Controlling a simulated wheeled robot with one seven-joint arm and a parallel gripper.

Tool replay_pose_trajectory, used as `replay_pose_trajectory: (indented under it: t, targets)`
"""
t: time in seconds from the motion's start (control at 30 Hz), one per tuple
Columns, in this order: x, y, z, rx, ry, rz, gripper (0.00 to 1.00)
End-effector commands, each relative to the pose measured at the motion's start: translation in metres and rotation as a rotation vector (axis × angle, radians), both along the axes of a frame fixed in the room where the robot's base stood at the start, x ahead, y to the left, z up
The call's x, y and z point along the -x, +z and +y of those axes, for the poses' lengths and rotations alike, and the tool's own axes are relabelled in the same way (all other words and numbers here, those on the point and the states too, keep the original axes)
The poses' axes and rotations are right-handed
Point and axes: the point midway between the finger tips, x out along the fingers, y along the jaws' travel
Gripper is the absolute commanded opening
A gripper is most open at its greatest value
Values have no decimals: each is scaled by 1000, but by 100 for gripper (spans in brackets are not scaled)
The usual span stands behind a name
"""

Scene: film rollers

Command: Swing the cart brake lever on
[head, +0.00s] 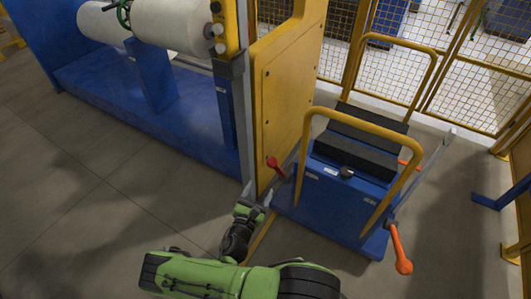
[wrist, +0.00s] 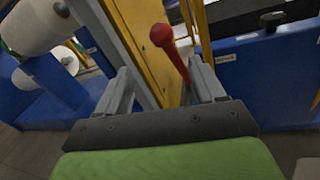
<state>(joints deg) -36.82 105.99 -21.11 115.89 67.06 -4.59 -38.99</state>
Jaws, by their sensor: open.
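The blue cart (head: 330,208) with yellow hoop handles stands right of centre in the head view. A lever with a red knob (head: 273,163) is at its left side; it also shows between the fingers in the wrist view (wrist: 162,36), tilted. An orange lever (head: 401,252) hangs down at the cart's front right corner. I cannot tell from markings which one is the brake. My gripper (head: 258,192) is open, just below and left of the red-knobbed lever in the head view. In the wrist view the grey fingers (wrist: 163,85) stand apart, and I cannot tell whether they touch the lever.
White rollers (head: 175,25) on a blue frame are at upper left. A yellow mesh fence (head: 385,75) closes off the back. The floor at left is clear.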

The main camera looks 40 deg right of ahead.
Motion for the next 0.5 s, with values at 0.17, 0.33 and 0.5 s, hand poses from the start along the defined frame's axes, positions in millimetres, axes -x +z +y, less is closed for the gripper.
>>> replay_pose_trajectory:
  t: [0.17,0.33,0.5]
  targets:
    - [-11,-1,-22,3,-3,0,68]
    - [-33,-2,-59,1,-5,-3,68]
    - [-55,-2,-96,2,-4,-3,68]
